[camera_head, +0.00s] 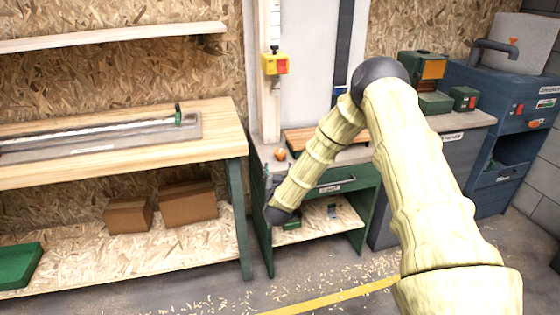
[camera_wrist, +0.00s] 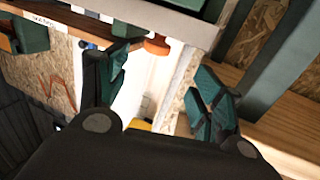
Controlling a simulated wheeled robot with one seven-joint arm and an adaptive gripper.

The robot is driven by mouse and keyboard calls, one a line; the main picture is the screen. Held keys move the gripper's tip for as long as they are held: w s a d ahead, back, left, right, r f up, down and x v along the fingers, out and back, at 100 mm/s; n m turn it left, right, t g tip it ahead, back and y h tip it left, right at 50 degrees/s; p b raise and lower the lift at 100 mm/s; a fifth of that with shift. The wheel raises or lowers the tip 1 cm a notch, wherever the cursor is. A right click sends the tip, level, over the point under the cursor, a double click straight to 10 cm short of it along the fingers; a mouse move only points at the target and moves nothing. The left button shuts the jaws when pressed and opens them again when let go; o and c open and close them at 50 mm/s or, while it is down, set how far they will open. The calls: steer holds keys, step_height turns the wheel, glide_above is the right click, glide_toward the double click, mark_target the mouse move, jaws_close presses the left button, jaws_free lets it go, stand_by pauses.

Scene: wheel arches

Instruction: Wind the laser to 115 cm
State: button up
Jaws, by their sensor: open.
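A yellow box with a red face (camera_head: 275,63), possibly the laser, sits on a tall white post (camera_head: 268,110) with scale-like marks at its top. I cannot read its height. A small orange knob (camera_head: 280,154) is low by the post, at the bench top. The wrist view looks upside down; there the orange knob (camera_wrist: 157,45) is beyond the left finger's tip, apart from it as far as I can tell. The pale post (camera_wrist: 135,90) runs between the fingers, with some yellow (camera_wrist: 139,124) below. My gripper (camera_wrist: 160,88) is open and empty; the head view shows it small, near the bench's left edge.
A wooden bench (camera_head: 235,120) with a long rail stands left, cardboard boxes (camera_head: 188,203) on its lower shelf. A green cabinet (camera_head: 357,208) with an open shelf is under the knob. Green machines (camera_head: 422,80) stand right. The floor in front is clear except shavings.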

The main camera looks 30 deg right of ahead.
mark_target(280, 155)
steer(key=x, duration=0.7)
steer(key=r+x, duration=0.1)
steer(key=x, duration=0.3)
steer(key=shift+d+p, duration=0.3)
steer(key=c, duration=1)
